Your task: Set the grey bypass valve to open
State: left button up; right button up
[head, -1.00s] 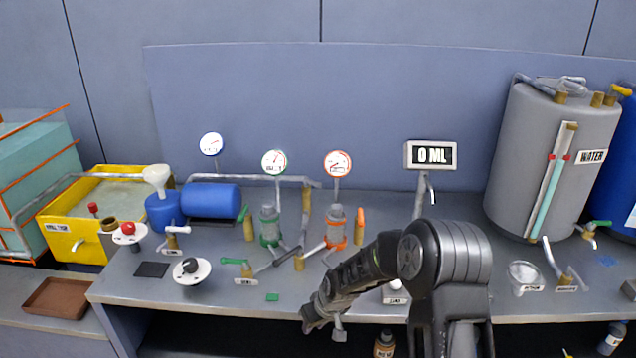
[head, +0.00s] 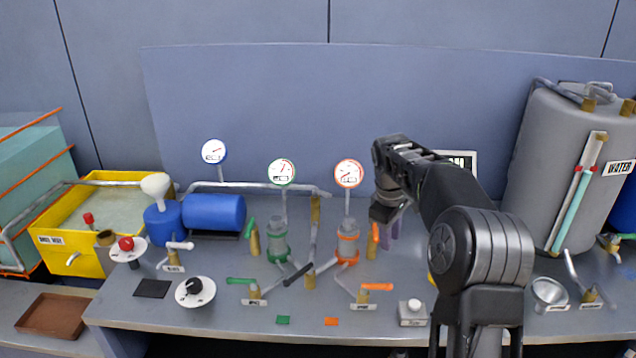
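A valve with a dark grey lever handle (head: 297,274) sits among the pipes between the green-banded and orange-banded filters, its lever slanting down to the left. A second valve, with a pale grey lever (head: 180,246), stands at the left on a labelled brass body. The labels are too small to read, so I cannot tell by name which is the bypass. My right gripper (head: 390,228) is right of the orange filter, close to an upright orange lever and apart from both grey levers. Its fingers are small and partly hidden, so their opening is unclear. My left gripper is out of view.
The green filter (head: 278,240) and orange filter (head: 347,243) stand near the grey lever. Green (head: 240,281) and orange (head: 377,287) levers lie at the front. A black knob (head: 195,288) and pale button box (head: 412,312) are nearby. My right arm covers part of the display.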

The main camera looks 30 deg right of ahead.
aim_at(315, 191)
jog(key=i, duration=1.15)
